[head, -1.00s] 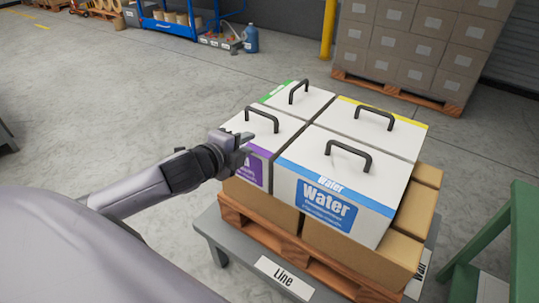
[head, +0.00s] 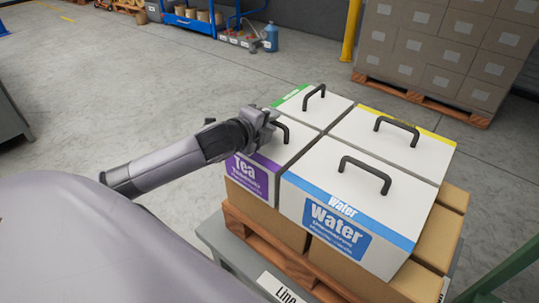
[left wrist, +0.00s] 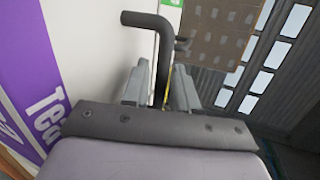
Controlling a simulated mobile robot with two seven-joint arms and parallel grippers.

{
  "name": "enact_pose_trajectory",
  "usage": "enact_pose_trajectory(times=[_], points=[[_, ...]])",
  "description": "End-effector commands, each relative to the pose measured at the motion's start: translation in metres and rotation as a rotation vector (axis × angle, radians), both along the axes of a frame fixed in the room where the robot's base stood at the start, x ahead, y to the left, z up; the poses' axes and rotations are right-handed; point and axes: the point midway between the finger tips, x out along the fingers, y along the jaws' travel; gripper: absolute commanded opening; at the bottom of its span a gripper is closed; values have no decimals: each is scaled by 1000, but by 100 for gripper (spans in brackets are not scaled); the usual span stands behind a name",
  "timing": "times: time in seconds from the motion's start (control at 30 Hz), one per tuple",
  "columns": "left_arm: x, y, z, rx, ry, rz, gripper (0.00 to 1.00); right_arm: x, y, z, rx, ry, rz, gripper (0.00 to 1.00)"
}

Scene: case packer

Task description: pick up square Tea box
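The Tea box (head: 250,178) is white with a purple band and a black bar handle on top. It sits at the front left of a group of boxes. My left gripper (head: 270,120) is at this handle and hides part of it. In the left wrist view, the Tea box (left wrist: 90,45) shows its purple side at the left. The black handle (left wrist: 146,19) runs down between the two grey fingers of my left gripper (left wrist: 160,78). The fingers are apart, with a gap beside the handle. My right gripper is out of view.
The Water box (head: 355,215) stands right beside the Tea box. A green-marked box (head: 300,102) and a yellow-marked box (head: 395,140) are behind. Brown cartons and a wooden pallet (head: 265,245) lie below, on a grey table. Stacked cartons (head: 440,50) stand at the back right.

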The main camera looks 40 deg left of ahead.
Motion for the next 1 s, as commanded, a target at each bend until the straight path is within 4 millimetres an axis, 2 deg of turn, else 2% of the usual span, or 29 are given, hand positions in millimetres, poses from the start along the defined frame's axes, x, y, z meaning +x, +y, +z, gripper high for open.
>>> enact_pose_trajectory(times=[0.2, 0.5, 0.53, 0.6, 1.0], points=[[22, 2, -7, -1, 0, 0, 28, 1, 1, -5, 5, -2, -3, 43], [25, 2, -8, 0, 0, 0, 28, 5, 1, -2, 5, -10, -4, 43], [25, 2, -8, 0, 0, 0, 25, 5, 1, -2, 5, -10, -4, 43], [25, 2, -8, 0, 0, 0, 2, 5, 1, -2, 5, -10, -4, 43], [25, 2, -9, 4, 1, -1, 0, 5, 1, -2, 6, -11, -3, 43]])
